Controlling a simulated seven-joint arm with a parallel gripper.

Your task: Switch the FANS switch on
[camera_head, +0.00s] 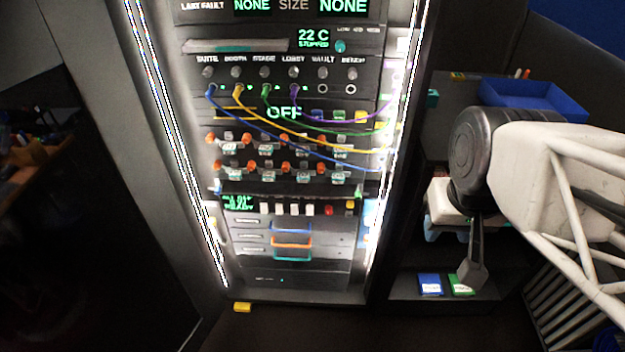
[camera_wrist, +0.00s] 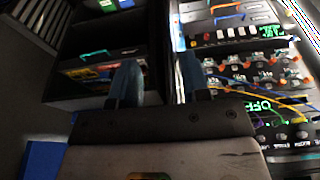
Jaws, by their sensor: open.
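The lit rack panel (camera_head: 283,258) stands in the middle of the head view. It carries a row of white switches (camera_head: 288,209) with a red and a yellow one at the right, beside a small green display (camera_head: 237,202). Two rows of orange-red knobs or switches (camera_head: 248,138) sit above. No label reading FANS is legible, so I cannot tell which switch it is. The white switches also show in the wrist view (camera_wrist: 228,33), upside down. My gripper (camera_head: 472,278) is right of the rack, apart from it, pointing down; its two fingers (camera_wrist: 157,80) are apart and empty.
Blue, yellow, green and purple cables (camera_head: 310,128) droop across the upper panel. Drawers with coloured handles (camera_head: 291,242) lie below the switches. A yellow block (camera_head: 242,307) lies at the rack's foot.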

